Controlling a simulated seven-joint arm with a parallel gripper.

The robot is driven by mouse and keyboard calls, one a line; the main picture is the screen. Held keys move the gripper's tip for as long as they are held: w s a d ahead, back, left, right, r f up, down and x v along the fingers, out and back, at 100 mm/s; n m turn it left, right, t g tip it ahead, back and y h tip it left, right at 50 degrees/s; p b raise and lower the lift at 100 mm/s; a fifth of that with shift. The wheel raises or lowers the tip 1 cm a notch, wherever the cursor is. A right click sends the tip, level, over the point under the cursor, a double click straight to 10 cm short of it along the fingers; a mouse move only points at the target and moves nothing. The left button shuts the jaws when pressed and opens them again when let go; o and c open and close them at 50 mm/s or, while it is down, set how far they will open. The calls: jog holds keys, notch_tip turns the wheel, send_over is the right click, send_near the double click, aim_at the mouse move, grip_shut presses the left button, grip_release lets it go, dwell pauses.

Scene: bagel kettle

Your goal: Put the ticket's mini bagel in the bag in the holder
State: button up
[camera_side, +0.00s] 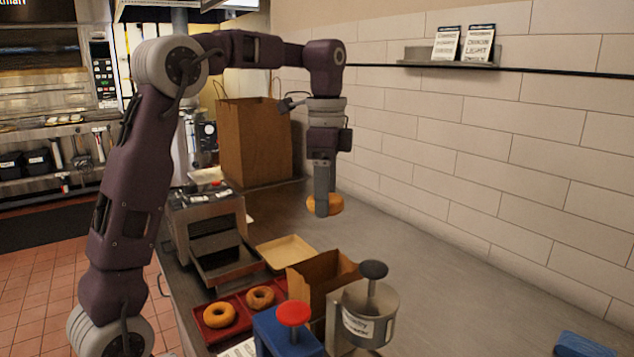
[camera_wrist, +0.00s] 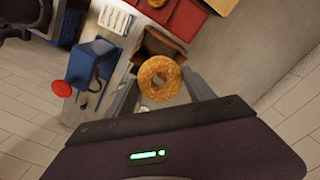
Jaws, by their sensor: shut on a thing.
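My gripper (camera_side: 321,212) is shut on a golden-brown mini bagel (camera_side: 337,205) and holds it well above the counter. The wrist view shows the bagel (camera_wrist: 147,72) as a ring with a rough, speckled top between the two fingers. The open brown paper bag (camera_side: 310,283) stands upright on the counter, lower and nearer the side camera than the bagel. In the wrist view the bagel covers part of the bag (camera_wrist: 150,42). Two printed tickets (camera_side: 446,43) stand on the wall shelf; their text is too small to read surely.
A red tray (camera_side: 239,325) holds two bagels, with a tan board (camera_side: 286,252) behind it. A blue device with a red knob (camera_side: 293,314) and a grey labelled canister (camera_side: 370,314) stand near the bag. A large paper bag (camera_side: 254,140) stands behind. The right counter is mostly clear.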

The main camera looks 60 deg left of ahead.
notch_tip(320, 180, down, 12)
jog(key=shift+d+r, duration=0.15)
jog(key=shift+r, duration=0.05)
dwell(0.4)
jog(key=shift+s, duration=0.1)
dwell(0.9)
jog(key=o, duration=1.4)
notch_tip(320, 180, up, 7)
dwell(0.3)
